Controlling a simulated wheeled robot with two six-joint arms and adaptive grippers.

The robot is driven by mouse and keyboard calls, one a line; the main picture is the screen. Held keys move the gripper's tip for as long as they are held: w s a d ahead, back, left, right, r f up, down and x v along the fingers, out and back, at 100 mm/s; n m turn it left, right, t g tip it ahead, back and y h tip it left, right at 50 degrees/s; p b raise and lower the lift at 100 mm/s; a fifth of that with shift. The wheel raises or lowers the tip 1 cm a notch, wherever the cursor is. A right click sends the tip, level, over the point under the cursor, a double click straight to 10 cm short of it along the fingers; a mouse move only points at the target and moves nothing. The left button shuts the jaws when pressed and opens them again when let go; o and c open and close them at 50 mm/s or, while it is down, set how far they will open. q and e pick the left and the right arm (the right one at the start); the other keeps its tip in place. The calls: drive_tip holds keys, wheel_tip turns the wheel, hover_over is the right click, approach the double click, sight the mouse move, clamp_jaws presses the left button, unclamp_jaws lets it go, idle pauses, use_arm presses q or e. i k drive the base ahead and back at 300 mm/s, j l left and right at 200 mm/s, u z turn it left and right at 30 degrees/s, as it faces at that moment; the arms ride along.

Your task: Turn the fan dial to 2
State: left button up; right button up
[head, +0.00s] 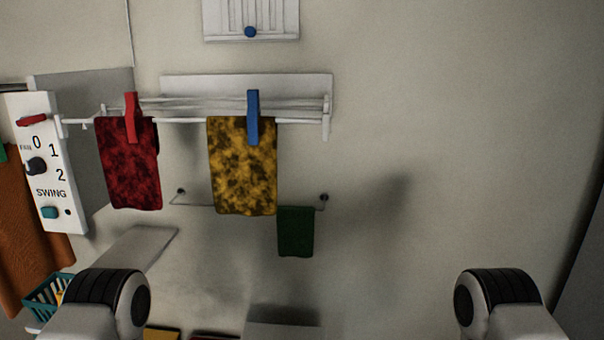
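The fan control panel (66,215) is a white upright plate at the far left of the head view. It carries a dark round fan dial (36,166) with the marks 0, 1 and 2 around its upper and right side. The dial's pointer is too small to read. Below it are the word SWING and a teal button (50,212). Parts of my two arms show at the bottom left and bottom right, well apart from the panel at right and below it at left. Neither gripper shows.
A red clothes-peg (131,118) holds a red cloth (131,170) on a rack right of the panel. A blue peg (253,118) holds a yellow cloth (240,170). A brown cloth (35,255) hangs behind the panel, above a teal basket (45,297). The wall at right is bare.

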sight(36, 165)
drive_tip(key=u, duration=1.3)
